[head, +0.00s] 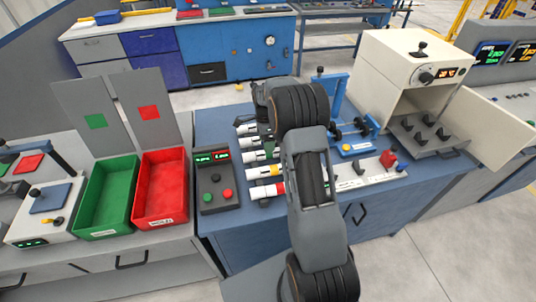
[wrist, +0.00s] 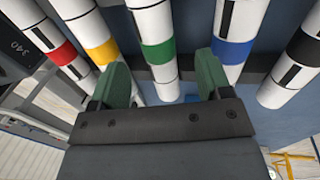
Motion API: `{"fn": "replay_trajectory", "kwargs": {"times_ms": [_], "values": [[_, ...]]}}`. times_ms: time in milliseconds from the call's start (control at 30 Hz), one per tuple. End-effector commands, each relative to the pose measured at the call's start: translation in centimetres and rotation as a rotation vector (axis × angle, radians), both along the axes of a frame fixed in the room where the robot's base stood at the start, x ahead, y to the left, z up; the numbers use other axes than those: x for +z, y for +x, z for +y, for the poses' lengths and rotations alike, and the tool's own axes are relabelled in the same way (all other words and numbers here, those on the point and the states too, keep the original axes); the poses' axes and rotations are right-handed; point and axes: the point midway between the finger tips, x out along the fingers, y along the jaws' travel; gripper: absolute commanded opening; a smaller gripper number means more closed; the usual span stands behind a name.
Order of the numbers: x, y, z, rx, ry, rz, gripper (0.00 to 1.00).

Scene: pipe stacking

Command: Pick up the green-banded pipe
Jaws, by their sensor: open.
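The green-banded pipe (wrist: 157,52) is white with a green ring and lies in a row of banded pipes. In the wrist view it shows in the gap between the two green fingers of my gripper (wrist: 163,70). The fingers are spread and empty, one on each side of the pipe; I cannot tell how far above it they are. In the head view my arm covers most of the row, and the green band is hard to make out there.
Beside it lie the yellow-banded pipe (wrist: 103,54) and blue-banded pipe (wrist: 232,50), with the red-banded pipe (wrist: 62,54) and black-banded pipe (wrist: 308,46) farther out. A green bin (head: 84,195), a red bin (head: 160,210) and a button box (head: 214,206) stand to the left.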

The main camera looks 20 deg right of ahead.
Motion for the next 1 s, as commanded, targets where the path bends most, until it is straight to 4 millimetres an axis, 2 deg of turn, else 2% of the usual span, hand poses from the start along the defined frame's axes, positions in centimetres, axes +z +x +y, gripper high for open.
{"fn": "replay_trajectory", "kwargs": {"times_ms": [400, 733, 1000], "values": [[-4.5, -1.3, -0.1, 0.000, 0.001, 0.003, 0.71], [-5.0, -1.3, -0.1, 0.000, 0.000, 0.001, 0.71], [-5.0, -1.3, -0.1, 0.000, 0.000, 0.001, 0.46]]}}
